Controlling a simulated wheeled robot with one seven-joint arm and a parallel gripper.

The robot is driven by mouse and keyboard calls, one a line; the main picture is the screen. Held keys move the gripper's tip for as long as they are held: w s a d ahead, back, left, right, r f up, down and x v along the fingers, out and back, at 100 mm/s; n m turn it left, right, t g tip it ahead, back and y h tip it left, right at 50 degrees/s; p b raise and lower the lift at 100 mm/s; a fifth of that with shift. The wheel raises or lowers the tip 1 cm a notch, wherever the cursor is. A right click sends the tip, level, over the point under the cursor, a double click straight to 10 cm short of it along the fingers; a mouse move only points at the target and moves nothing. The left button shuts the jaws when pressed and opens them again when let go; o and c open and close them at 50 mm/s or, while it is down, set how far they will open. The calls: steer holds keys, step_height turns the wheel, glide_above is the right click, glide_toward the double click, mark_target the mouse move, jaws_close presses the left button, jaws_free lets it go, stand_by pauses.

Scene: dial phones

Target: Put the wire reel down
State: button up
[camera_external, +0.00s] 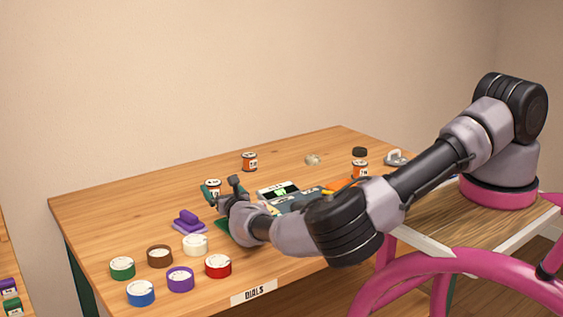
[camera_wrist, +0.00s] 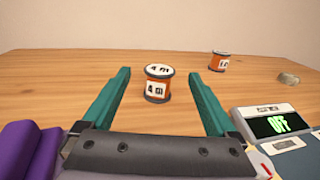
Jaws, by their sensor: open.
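A wire reel (camera_wrist: 158,83), orange with dark rims and a white "4 m" label, stands upright on the wooden table in the wrist view. It lies between and slightly ahead of the two green fingers of my gripper (camera_wrist: 160,88), which are spread apart with a gap on both sides of the reel. In the external view the same reel (camera_external: 213,187) shows beside my gripper (camera_external: 222,189). A second orange reel (camera_wrist: 220,61) stands farther back to the right; it also shows in the external view (camera_external: 250,161).
A device with a green "OFF" display (camera_wrist: 278,124) sits close on the right. A purple object (camera_external: 189,222) is near on the left. Another orange reel (camera_external: 360,169) stands at the right. The back left is clear.

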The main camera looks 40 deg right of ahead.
steer(key=s, duration=0.3)
steer(key=s+a, duration=0.1)
steer(key=s, duration=0.1)
steer(key=shift+s+r, duration=0.1)
steer(key=shift+s, duration=0.15)
steer(key=s+d+r+m+g+h, duration=0.25)
steer(key=d+r+m+g, duration=0.45)
steer(key=d+m, duration=0.5)
steer(key=s+d+r+m+g+h, duration=0.25)
steer(key=d+r+m+g, duration=0.45)
steer(key=d+m, duration=0.5)
steer(key=s+d+r+m+y, duration=0.4)
steer(key=s+r, duration=0.3)
steer(key=r, duration=0.4)
steer(key=s+d+r+m+y, duration=0.2)
steer(key=s+r+m+y, duration=0.2)
steer(key=s+r+m, duration=0.5)
steer(key=s+r+m+t+y, duration=0.1)
steer(key=s+r+t+y, duration=0.1)
steer(key=s+r, duration=1)
steer(key=shift+a+t, duration=0.4)
steer(key=shift+t, duration=0.4)
steer(key=shift+r, duration=0.1)
